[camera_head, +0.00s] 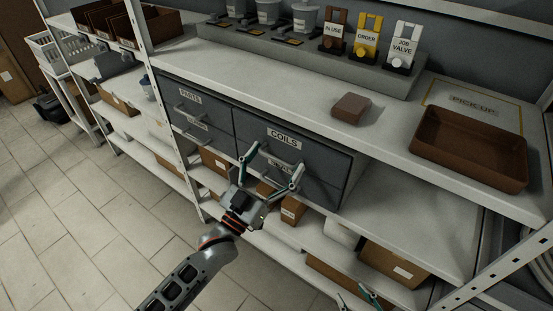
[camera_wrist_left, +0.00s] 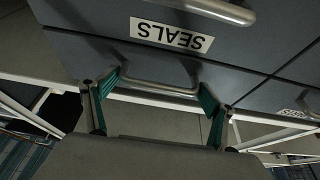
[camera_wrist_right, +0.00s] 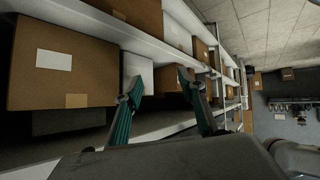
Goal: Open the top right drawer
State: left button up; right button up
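The top right drawer (camera_head: 318,150), labelled COILS, is in the grey drawer block and looks shut. Its bar handle (camera_head: 275,158) sits below the label. My left gripper (camera_head: 271,170) is open in front of it, one finger towards each end of the handle. In the left wrist view, which is upside down, the bar handle (camera_wrist_left: 160,88) lies between the open fingers (camera_wrist_left: 160,90); I cannot tell if they touch it. The SEALS drawer's label (camera_wrist_left: 172,35) shows beside it. My right gripper (camera_head: 358,298) is open and empty, low by the shelf; it also shows in the right wrist view (camera_wrist_right: 160,90).
The PARTS drawer (camera_head: 178,97) is left of COILS. A brown tray (camera_head: 470,165) and brown block (camera_head: 351,108) lie on the counter above. Cardboard boxes (camera_head: 395,265) fill the lower shelves, near my right gripper. The tiled floor (camera_head: 75,220) at left is clear.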

pick_arm(q)
jog(key=c, duration=0.7)
jog(key=shift+s+a+p, duration=0.35)
jog(key=shift+s, duration=0.2)
jog(key=s+a+p, duration=0.3)
jog(key=s+a, duration=0.4)
jog(key=s, duration=0.2)
jog(key=s+a+p, duration=0.3)
jog(key=s+a, duration=0.3)
jog(key=s, duration=0.4)
jog(key=shift+s+a+p, duration=0.15)
jog(key=shift+a+p, duration=0.15)
jog(key=shift+a, duration=0.05)
pick_arm(e)
notch_tip(320, 180, up, 7)
jog(key=shift+w+a, duration=0.35)
pick_arm(q)
jog(key=o, duration=1.3)
jog(key=shift+a, duration=0.1)
pick_arm(e)
jog(key=shift+d+r, duration=0.1)
jog(key=shift+r, duration=0.05)
